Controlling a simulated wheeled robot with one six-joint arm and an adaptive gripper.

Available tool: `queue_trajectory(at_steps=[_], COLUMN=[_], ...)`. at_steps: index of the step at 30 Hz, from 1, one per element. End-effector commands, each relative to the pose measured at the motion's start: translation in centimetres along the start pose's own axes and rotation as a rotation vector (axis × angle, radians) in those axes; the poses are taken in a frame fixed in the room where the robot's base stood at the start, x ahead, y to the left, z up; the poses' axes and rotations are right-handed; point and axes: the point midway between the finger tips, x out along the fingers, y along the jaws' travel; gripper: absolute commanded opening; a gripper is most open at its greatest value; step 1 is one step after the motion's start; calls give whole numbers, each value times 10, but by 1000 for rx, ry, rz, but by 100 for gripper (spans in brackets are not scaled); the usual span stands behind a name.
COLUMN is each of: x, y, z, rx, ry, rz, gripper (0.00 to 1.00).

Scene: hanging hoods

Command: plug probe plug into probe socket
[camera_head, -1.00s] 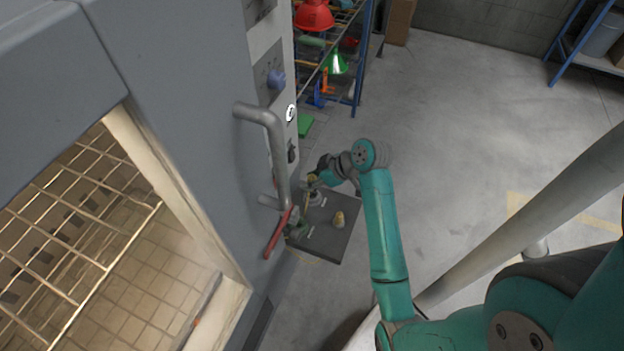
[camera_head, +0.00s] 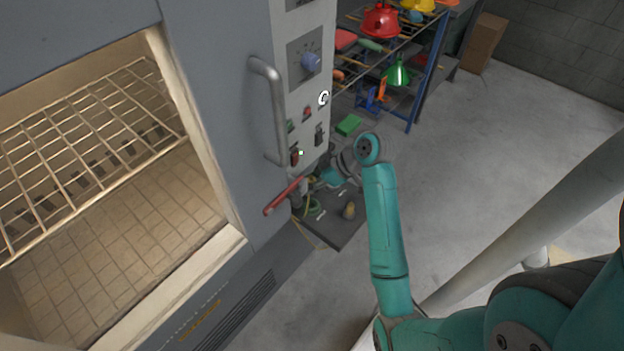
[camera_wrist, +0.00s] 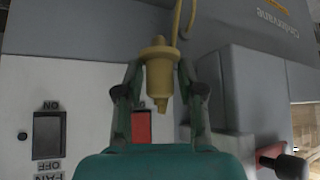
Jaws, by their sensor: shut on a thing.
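The probe plug (camera_wrist: 159,75) is a yellow, stepped plug with a yellow cable rising from its end. In the wrist view it stands between the two fingers of my gripper (camera_wrist: 159,88), which is shut on it. In the head view my gripper (camera_head: 318,181) is small and partly hidden by my own arm, close to the lower end of the oven's control panel (camera_head: 308,85). I cannot make out the probe socket for certain in either view, nor any contact between plug and panel.
A red-handled lever (camera_head: 284,196) juts out by the gripper, below the grey door handle (camera_head: 276,110). A dark shelf (camera_head: 338,232) with a tan knob-like object (camera_head: 349,210) lies below.

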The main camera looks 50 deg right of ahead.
Motion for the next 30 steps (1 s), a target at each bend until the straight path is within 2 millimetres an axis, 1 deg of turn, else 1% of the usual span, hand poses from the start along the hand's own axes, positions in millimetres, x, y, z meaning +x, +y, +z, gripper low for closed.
queue_trajectory(at_steps=[9,15,30], x=[24,33,36], y=[0,0,0], z=[20,28,30], rx=[2,0,0], ry=[0,0,0], rz=[-1,0,1], gripper=[3,3,3])
